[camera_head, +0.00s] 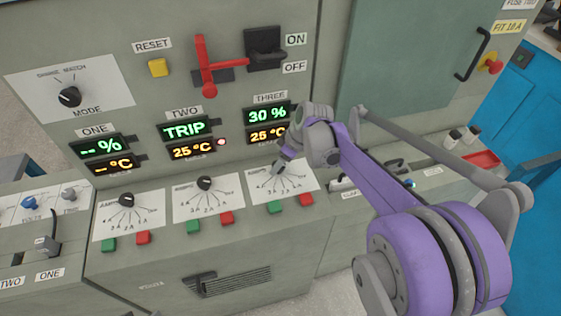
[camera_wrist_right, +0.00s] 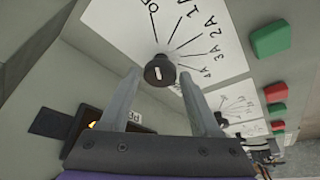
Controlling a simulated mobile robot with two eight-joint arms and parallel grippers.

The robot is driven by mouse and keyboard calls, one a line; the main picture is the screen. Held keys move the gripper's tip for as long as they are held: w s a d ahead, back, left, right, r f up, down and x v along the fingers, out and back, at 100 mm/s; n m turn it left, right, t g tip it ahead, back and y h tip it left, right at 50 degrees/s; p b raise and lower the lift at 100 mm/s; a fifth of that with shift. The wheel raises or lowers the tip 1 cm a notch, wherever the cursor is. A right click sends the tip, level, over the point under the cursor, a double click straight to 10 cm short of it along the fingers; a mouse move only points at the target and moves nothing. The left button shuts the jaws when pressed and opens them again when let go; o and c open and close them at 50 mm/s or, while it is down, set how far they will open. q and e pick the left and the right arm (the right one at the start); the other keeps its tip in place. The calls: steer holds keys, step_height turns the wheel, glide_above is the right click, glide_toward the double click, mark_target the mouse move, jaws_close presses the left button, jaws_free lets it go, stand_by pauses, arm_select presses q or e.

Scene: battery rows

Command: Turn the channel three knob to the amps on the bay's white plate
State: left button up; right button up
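The channel three dial plate (camera_head: 305,175) is white, on the sloped panel. My right gripper (camera_head: 282,164) is at the knob and largely hides it in the head view. In the right wrist view the round black knob (camera_wrist_right: 159,72) with a short white mark sits between the fingertips of my open gripper (camera_wrist_right: 160,80), with narrow gaps beside it. Radial lines lead to markings including 1A, 2A, 3A and 4A. I cannot tell which line the mark points to. A white label (camera_head: 520,4) reading FUSE is cut off at the top right. My left gripper is out of view.
Channel one (camera_head: 127,200) and channel two (camera_head: 205,184) knobs stand left of it. Green and red buttons (camera_head: 274,207) lie below the dials. Display three (camera_head: 267,115) reads 30 %, display two TRIP. A red lever (camera_head: 206,65) is above. A yellow FIT 10 A label (camera_head: 509,27) is at right.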

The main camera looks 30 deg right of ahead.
jaws_close()
steer(key=shift+m, duration=0.3)
steer(key=m+h, duration=0.1)
steer(key=m, duration=0.3)
steer(key=shift+a+t+h, duration=0.2)
steer(key=shift+t+h, duration=0.2)
steer(key=m+h, duration=0.1)
steer(key=m, duration=0.3)
steer(key=shift+a+m+h, duration=0.1)
steer(key=shift+m+h, duration=0.3)
steer(key=m, duration=0.2)
steer(key=m+g+h, duration=0.1)
steer(key=m, duration=0.1)
steer(key=shift+a+m+h, duration=0.1)
steer(key=shift+m+h, duration=0.2)
steer(key=shift+w+m+g+h, duration=0.1)
steer(key=shift+m+g+h, duration=0.4)
steer(key=shift+m, duration=1.4)
